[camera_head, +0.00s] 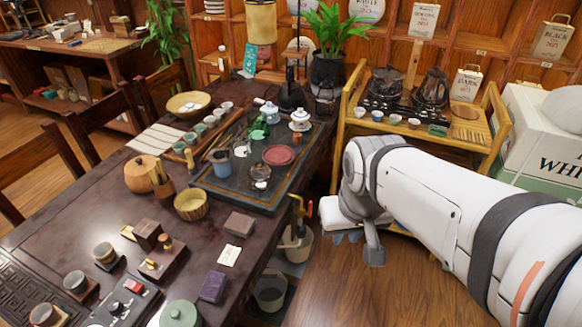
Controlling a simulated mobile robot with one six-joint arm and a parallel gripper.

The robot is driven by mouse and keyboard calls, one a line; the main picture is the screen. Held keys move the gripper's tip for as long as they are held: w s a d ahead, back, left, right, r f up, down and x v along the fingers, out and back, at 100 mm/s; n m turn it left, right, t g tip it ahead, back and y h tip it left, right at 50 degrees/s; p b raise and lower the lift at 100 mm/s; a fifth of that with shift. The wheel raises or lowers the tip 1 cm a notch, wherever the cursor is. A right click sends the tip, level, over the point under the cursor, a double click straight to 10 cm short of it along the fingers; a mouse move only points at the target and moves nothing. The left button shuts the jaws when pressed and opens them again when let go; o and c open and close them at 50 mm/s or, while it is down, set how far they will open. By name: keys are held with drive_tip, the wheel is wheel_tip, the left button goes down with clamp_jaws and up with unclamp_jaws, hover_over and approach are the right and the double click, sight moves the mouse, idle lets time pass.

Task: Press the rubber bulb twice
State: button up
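I cannot pick out a rubber bulb with certainty in the head view. A small red and yellow fitting (298,207) stands at the table's right edge above a grey bucket, but its nature is too small to tell. My white arm comes in from the right, and its grey end, my gripper (373,250), hangs between the table and the wooden cart. The gripper is apart from the things on the table. Its fingers do not show clearly, so whether it is open or shut cannot be told.
The dark table (95,222) holds a tea tray (222,192) with glassware, a wooden bowl (191,205) and several small boxes. A wooden cart (420,137) carries dark kettles and cups. Buckets (270,292) stand beside the table. The floor (370,295) below my arm is clear.

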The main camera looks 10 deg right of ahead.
clamp_jaws()
idle(1.4)
